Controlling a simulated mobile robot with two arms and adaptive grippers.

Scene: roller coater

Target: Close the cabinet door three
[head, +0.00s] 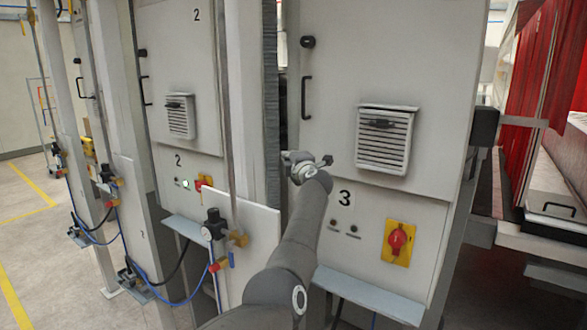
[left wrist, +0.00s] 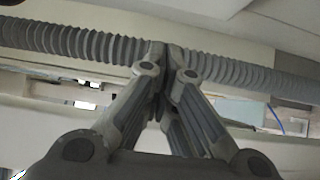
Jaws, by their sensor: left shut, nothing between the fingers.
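Cabinet door three (head: 440,60) is the pale upper panel at the right in the head view, with a vent grille (head: 384,140), a black handle (head: 306,97) near its left edge and a dark round knob above it. A dark gap runs along its left edge; I cannot tell how far the door stands ajar. The number 3 is on the panel below (head: 370,215). My left gripper (head: 303,160) is near the lower left corner of the door; contact cannot be told. In the left wrist view its fingers (left wrist: 165,60) are shut and empty, in front of a grey corrugated hose (left wrist: 70,40).
Cabinet two (head: 185,60) stands to the left, with a pale panel (head: 250,240) jutting out low beside my arm. A red switch on a yellow plate (head: 397,243) is below door three. Blue hoses and valves (head: 214,225) are low at the left. Open floor (head: 40,240) lies far left.

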